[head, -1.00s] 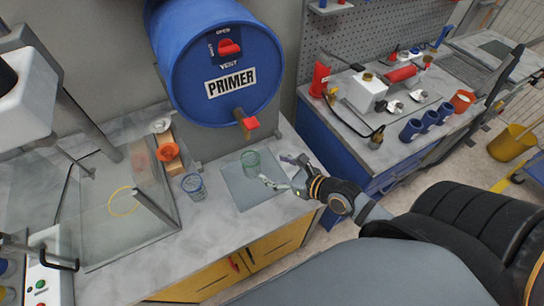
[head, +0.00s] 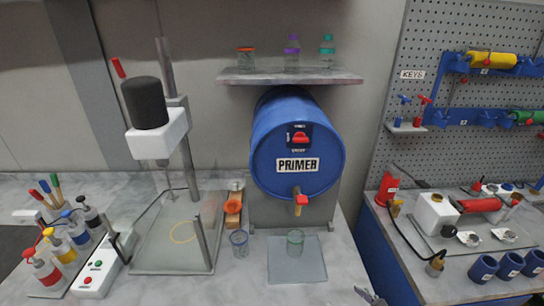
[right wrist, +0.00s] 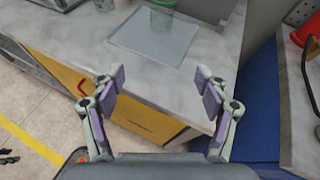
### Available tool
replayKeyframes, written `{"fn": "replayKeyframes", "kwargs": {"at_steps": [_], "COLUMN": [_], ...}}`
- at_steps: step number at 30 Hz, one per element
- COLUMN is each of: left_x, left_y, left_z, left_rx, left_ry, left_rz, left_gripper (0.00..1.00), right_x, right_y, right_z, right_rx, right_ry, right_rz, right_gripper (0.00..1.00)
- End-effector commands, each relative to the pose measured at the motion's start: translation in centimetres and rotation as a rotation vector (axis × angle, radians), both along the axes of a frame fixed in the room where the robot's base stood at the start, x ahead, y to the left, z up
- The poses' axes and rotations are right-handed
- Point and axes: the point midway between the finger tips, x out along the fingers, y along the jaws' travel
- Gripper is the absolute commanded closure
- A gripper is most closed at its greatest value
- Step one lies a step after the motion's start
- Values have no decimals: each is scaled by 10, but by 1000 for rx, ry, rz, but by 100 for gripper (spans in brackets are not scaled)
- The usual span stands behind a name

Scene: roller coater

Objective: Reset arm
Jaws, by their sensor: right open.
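My right gripper (right wrist: 160,85) is open and empty in the right wrist view, in front of the counter's front edge. Only a bit of it (head: 370,296) shows at the bottom edge of the head view. A green-tinted glass (head: 295,243) stands on a clear square plate (head: 297,270) below the blue primer barrel (head: 275,150). The plate also shows in the right wrist view (right wrist: 150,45), beyond my fingers and apart from them. The barrel's red tap (head: 300,200) is above the glass. My left gripper is not in view.
A blue-tinted glass (head: 239,243) stands left of the plate. A blue workbench (head: 375,250) with tools is at right. A gap separates it from the counter.

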Motion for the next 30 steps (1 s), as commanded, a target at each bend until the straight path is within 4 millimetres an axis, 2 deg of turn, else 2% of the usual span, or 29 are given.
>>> {"fn": "replayKeyframes", "kwargs": {"at_steps": [3,7,11,17,20,24,30], "left_x": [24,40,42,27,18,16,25], "left_y": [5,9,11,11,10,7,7], "left_z": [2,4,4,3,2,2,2], "left_rx": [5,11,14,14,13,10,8], "left_ry": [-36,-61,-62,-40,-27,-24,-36], "left_rz": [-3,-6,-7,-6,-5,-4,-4], "left_gripper": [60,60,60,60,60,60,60], "right_x": [-2,-4,-8,-18,-26,-43,-67], "right_y": [2,4,5,3,-3,-16,-35], "right_z": [-3,-8,-14,-25,-32,-39,-41], "right_rx": [-119,-283,-487,-896,-1173,-1556,-1836], "right_ry": [-19,-43,-70,-119,-148,-184,-234], "right_rz": [55,135,243,499,709,1101,1594], "right_gripper": [25,25,25,25,25,25,25]}}
